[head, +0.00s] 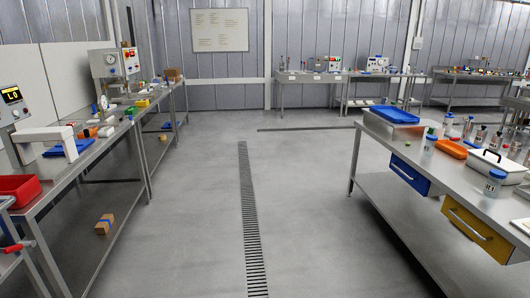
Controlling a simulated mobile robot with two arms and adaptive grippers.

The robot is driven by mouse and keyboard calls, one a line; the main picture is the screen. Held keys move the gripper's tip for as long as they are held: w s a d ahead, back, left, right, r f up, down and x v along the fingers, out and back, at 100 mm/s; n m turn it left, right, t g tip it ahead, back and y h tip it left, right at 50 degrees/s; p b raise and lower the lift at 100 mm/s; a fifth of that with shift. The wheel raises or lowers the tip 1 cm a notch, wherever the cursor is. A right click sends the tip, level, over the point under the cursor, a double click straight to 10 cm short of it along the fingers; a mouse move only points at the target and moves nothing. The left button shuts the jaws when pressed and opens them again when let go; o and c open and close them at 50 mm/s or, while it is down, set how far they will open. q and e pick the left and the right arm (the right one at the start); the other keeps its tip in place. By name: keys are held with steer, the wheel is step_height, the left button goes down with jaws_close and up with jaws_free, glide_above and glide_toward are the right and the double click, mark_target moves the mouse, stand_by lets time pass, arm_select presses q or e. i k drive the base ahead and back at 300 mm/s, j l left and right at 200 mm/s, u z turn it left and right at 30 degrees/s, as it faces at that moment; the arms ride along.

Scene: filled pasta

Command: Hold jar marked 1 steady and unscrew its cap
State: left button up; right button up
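No jar with a clearly readable 1 shows in the head view. A clear jar with a blue cap (492,182) stands upright near the front edge of the right bench; its label has small dark marks that I cannot read for sure. A similar blue-capped jar (429,146) stands farther back on the same bench, and another blue-capped container (447,121) stands behind that. The caps appear to be on. Neither of my grippers is in view.
Blue (409,174) and yellow (478,235) drawers hang below. Left benches carry instruments and a red bin (18,187). The middle floor is clear.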

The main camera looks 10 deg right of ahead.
mark_target(492, 184)
steer(key=i+j+z, duration=0.1)
steer(key=i+z, duration=0.35)
steer(key=i, duration=0.2)
steer(key=i+j+z, duration=0.45)
steer(key=i, duration=0.15)
steer(key=i+j+z, duration=0.4)
steer(key=i+j, duration=0.05)
steer(key=i, duration=0.1)
